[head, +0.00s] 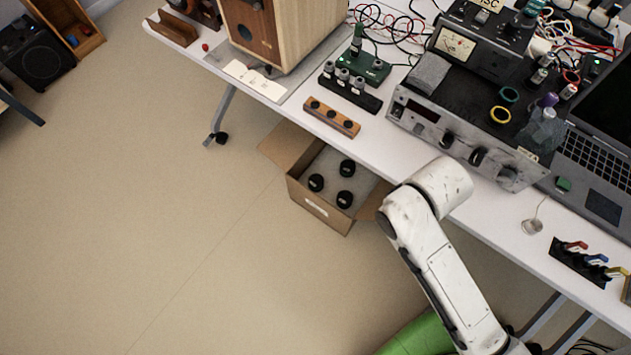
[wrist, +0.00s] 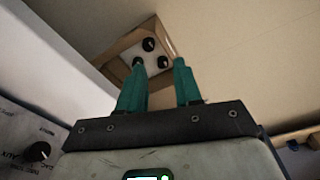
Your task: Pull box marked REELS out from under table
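An open cardboard box (head: 318,219) stands on the floor at the table's front edge, its rear part under the white table (head: 370,140). Its flaps are spread. Several black round items sit in pale packing inside. A white label on its front wall is too small to read. In the wrist view the box (wrist: 126,43) shows beyond my fingertips. My gripper (wrist: 158,68) has two teal fingers, spread apart with nothing between them, and appears apart from the box. In the head view my arm hides the gripper and covers the box's right flap in part.
Open floor (head: 150,230) lies in front and to the left of the box. A table leg with a caster (head: 219,137) stands left of it. The tabletop above holds a wooden speaker cabinet (head: 285,30), an amplifier (head: 470,120), a wooden knob strip (head: 332,117) and a laptop (head: 600,150).

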